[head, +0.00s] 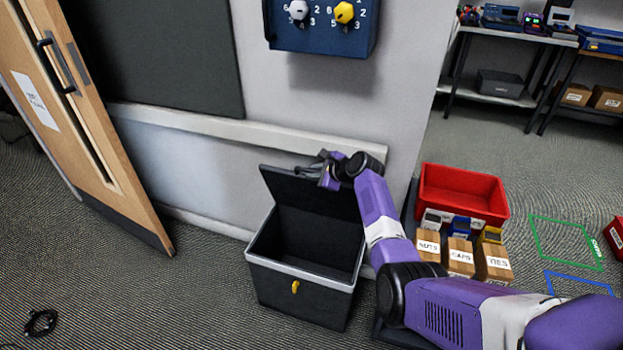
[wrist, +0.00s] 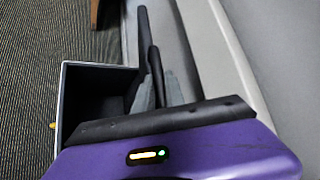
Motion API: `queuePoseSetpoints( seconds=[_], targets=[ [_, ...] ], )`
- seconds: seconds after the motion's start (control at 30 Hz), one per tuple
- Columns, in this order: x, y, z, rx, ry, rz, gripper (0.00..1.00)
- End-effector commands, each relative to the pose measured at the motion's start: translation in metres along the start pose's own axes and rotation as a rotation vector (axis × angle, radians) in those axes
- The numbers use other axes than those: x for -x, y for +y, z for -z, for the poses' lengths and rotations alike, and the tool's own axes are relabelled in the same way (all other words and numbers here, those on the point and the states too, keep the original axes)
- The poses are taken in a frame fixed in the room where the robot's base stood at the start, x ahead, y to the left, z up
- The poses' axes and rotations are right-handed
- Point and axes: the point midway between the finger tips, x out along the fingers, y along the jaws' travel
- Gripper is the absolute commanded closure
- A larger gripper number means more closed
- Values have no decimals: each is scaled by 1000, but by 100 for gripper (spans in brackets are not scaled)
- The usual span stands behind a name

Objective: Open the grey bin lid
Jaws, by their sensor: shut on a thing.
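The dark grey bin (head: 300,298) with a pale rim and a yellow front catch (head: 295,287) stands on the carpet by the wall in the head view. Its lid (head: 303,193) is raised, standing steeply at the back, and the dark inside of the bin shows. My gripper (head: 322,165) is at the lid's upper right edge, shut on the lid. In the wrist view my gripper (wrist: 158,92) has its grey fingers around a dark part of the lid (wrist: 143,38), seen nearly edge-on. The open bin (wrist: 66,105) lies to the left. The exact grip is partly hidden.
The wall ledge (head: 225,130) is close behind the lid. A red crate (head: 462,188) and labelled boxes (head: 460,257) stand right of the bin, beyond my arm. A wooden door (head: 95,130) stands at left.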

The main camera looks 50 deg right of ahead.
Motion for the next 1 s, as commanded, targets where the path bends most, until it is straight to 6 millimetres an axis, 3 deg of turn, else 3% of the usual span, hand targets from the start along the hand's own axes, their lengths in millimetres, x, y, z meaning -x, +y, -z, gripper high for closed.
queuePoseSetpoints(
  seconds=[0.47,0.5,0.57,0.87,1.0],
  targets=[
    [-1,-2,1,3,2,-1,100],
    [-1,-2,1,3,2,-1,78],
    [-1,-2,1,3,2,-1,66],
    [0,-1,2,2,2,-2,64],
    [10,-2,1,2,2,0,64]
  ],
)
